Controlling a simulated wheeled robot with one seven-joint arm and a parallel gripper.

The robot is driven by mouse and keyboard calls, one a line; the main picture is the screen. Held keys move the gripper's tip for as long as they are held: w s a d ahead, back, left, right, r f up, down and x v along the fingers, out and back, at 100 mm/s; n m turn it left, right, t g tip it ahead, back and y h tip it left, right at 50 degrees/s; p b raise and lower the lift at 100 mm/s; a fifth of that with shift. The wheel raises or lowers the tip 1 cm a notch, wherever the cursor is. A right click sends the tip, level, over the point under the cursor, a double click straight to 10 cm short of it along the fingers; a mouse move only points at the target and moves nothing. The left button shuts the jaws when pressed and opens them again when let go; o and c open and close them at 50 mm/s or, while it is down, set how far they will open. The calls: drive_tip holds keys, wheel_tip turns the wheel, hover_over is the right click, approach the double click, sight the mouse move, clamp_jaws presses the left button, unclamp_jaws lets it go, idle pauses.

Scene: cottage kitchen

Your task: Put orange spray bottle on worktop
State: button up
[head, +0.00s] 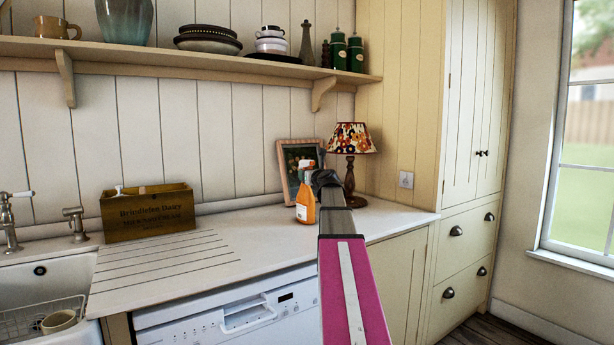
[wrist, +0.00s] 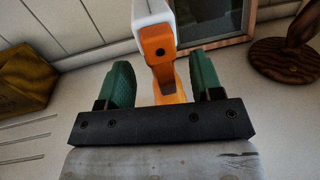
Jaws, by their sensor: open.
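The orange spray bottle (head: 305,207) with its white and orange head stands upright on the white worktop (head: 252,246), in front of the framed picture. My gripper (head: 324,182) is at the bottle's right side in the head view, near its head. In the wrist view, the bottle (wrist: 158,48) shows between the two green fingers of my gripper (wrist: 160,85). The fingers are open, with a gap visible on each side of the bottle. The bottle's base is hidden in the wrist view.
A picture frame (head: 288,158) and a lamp (head: 350,140) stand close behind. A wooden box (head: 148,213) is to the left, beside the sink (head: 40,284). A shelf (head: 200,57) with crockery runs above. The worktop between box and bottle is clear.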

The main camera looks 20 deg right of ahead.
drive_tip(key=s, duration=0.9)
drive_tip(key=shift+s+d, duration=0.15)
drive_tip(key=shift+s, duration=0.15)
